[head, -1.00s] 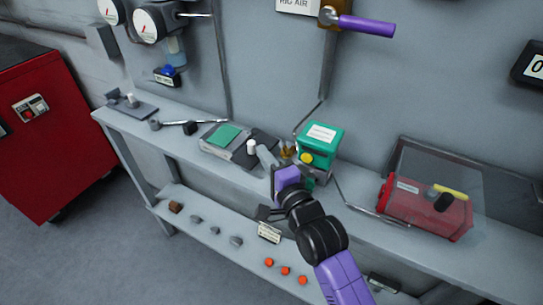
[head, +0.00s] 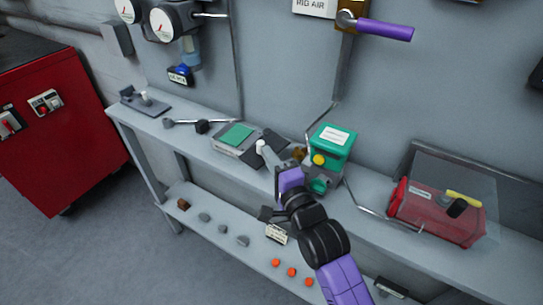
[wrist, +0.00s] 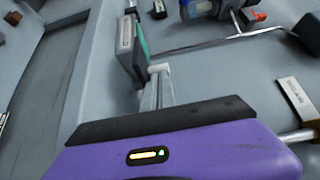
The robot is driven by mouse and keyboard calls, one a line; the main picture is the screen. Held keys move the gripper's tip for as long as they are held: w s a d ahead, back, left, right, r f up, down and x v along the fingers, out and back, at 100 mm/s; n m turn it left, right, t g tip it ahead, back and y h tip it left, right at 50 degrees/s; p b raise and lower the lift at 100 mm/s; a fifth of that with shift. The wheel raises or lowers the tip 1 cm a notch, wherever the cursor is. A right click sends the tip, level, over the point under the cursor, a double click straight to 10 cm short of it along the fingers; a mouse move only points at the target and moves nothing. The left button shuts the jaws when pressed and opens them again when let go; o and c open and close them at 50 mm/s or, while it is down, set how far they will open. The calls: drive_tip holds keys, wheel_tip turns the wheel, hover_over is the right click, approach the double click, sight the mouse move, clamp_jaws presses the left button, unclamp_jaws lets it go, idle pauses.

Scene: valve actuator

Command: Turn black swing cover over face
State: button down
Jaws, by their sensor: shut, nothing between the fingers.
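A grey box with a green face (head: 236,135) sits on the bench shelf, its green face uncovered. In the wrist view my shut fingers (wrist: 157,93) reach towards the white knob (wrist: 160,68), and the green face (wrist: 142,40) is seen edge-on. My fingers partly hide the cover.
A green box with a yellow knob (head: 333,142) stands close to the right of my gripper. A red box (head: 432,212) under a clear cover is further right. A lever with a dark block (head: 202,127) lies left of the grey box. Loose parts lie on the lower shelf.

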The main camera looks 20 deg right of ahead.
sight(245, 159)
drive_tip(key=shift+w+a, duration=0.25)
drive_tip(key=shift+a, duration=0.4)
drive_tip(key=w+a+b, duration=0.2)
drive_tip(key=b, duration=0.1)
drive_tip(key=w+a+b, duration=0.1)
drive_tip(key=a, duration=0.1)
drive_tip(key=shift+f, duration=0.25)
drive_tip(key=w+b, duration=0.1)
drive_tip(key=w+a+b, duration=0.1)
drive_tip(key=b, duration=0.1)
drive_tip(key=w+a+b, duration=0.1)
drive_tip(key=w+b, duration=0.1)
drive_tip(key=shift+a, duration=0.1)
drive_tip(key=shift+w+a+r+b, duration=0.1)
drive_tip(key=shift+w+r+b, duration=0.15)
drive_tip(key=shift+w+b, duration=0.25)
drive_tip(key=shift+s, duration=0.1)
